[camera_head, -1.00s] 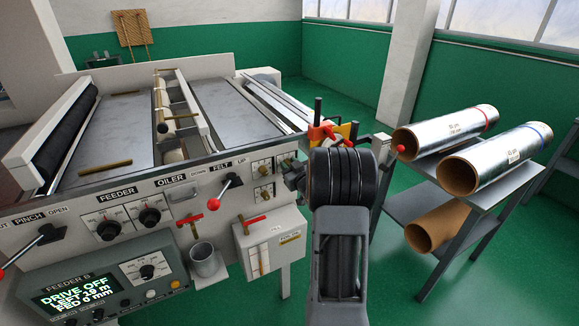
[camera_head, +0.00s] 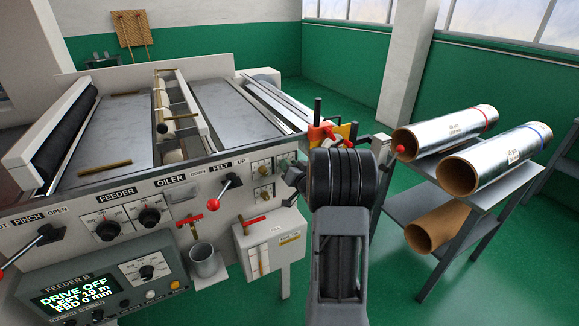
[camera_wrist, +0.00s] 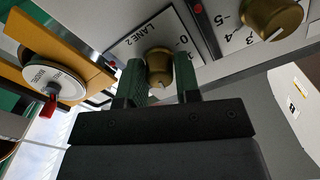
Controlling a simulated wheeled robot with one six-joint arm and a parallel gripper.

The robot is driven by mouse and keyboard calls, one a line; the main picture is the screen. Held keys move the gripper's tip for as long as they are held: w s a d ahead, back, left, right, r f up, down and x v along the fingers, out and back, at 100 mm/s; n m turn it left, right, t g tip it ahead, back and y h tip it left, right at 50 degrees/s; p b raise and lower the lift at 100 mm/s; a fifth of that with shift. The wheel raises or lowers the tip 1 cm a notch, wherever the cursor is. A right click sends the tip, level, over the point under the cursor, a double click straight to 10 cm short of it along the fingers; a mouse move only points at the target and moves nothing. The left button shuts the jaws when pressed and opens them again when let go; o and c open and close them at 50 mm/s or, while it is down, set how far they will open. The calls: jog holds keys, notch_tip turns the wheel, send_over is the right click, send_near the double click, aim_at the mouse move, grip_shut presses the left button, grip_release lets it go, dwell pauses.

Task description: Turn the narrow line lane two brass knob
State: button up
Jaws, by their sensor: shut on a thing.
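The lane two brass knob (camera_wrist: 159,64) is in the middle of the wrist view, below a plate (camera_wrist: 150,38) lettered "LANE 2" with a printed scale. My gripper (camera_wrist: 160,82) has its two green fingers on either side of this knob and is shut on it. The knob's pointer mark is too small to read surely. In the head view my gripper is mostly hidden behind my own wrist, close to the right end of the machine's front panel. Small brass knobs (camera_head: 264,195) show on that panel just left of my wrist.
A second brass knob (camera_wrist: 272,18) with a scale sits at upper right in the wrist view. A yellow bracket with a round white dial (camera_wrist: 55,78) and red tip stands at left. A rack (camera_head: 470,225) with foil rolls stands right of my arm.

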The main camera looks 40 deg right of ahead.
jog(key=m+p, duration=0.1)
jog(key=m, duration=0.3)
jog(key=shift+d+m, duration=0.1)
jog(key=shift+m, duration=0.2)
jog(key=m+p, duration=0.1)
jog(key=m, duration=0.3)
jog(key=shift+f, duration=0.1)
jog(key=shift+m, duration=0.3)
jog(key=o, duration=0.9)
jog(key=s+a+b, duration=0.1)
jog(key=s+a, duration=0.1)
jog(key=s, duration=1.1)
jog(key=shift+s, duration=0.4)
